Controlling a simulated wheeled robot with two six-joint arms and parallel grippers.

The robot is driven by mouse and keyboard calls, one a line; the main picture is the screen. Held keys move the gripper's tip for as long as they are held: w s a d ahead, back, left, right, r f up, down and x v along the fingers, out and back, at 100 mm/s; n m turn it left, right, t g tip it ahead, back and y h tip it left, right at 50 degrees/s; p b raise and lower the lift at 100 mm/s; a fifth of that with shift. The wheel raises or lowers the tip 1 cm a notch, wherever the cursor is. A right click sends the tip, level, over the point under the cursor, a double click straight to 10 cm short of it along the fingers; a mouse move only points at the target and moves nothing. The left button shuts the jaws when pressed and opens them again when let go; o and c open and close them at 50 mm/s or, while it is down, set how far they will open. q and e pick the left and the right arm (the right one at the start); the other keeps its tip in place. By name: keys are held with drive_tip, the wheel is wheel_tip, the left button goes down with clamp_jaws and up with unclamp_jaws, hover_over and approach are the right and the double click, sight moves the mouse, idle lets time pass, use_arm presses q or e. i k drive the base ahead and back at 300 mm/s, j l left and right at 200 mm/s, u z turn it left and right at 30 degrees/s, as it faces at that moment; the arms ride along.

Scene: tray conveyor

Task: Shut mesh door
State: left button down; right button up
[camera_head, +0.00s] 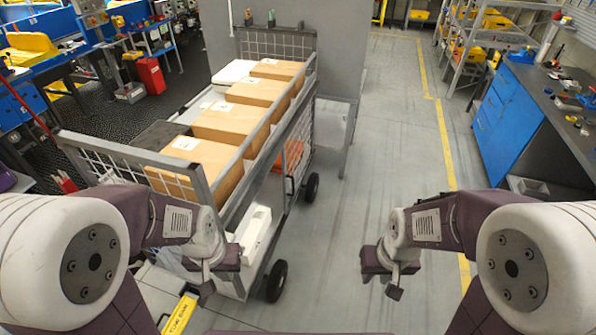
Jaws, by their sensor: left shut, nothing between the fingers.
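A wheeled cart with grey metal frames stands left of centre in the head view. A mesh panel (108,163) at its near end, which looks like the mesh door, stands out to the left from a grey corner post. I cannot tell how far open it is. My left gripper (206,289) is shut and empty, low beside the cart's near corner. Its wrist hides part of the cart there. My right gripper (393,289) hangs over clear floor to the right of the cart, touching nothing. Its fingers are too small to read.
Several cardboard boxes (232,124) lie on the cart's top. A black wheel (277,281) stands at its near right corner. A grey partition (345,45) is behind it. Blue cabinets (505,110) line the right side. The floor (400,150) between is clear.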

sight(287, 206)
drive_tip(key=i+l+u, duration=0.1)
drive_tip(key=i+l, duration=0.25)
drive_tip(key=i+l+u, duration=0.1)
drive_tip(key=i+l, duration=0.3)
drive_tip(key=i+l+u, duration=0.1)
drive_tip(key=i+l, duration=0.35)
drive_tip(key=i+l+u, duration=0.1)
drive_tip(key=i+l, duration=0.35)
drive_tip(key=i+l+u, duration=0.1)
drive_tip(key=i+l, duration=0.3)
drive_tip(key=i+l+u, duration=0.1)
drive_tip(key=i+l, duration=0.25)
drive_tip(key=l, duration=0.25)
drive_tip(key=i+l+u, duration=0.1)
drive_tip(key=i+l, duration=0.2)
drive_tip(key=l, duration=0.2)
drive_tip(key=i+l+u, duration=0.1)
drive_tip(key=i+l, duration=0.25)
drive_tip(key=l, duration=0.25)
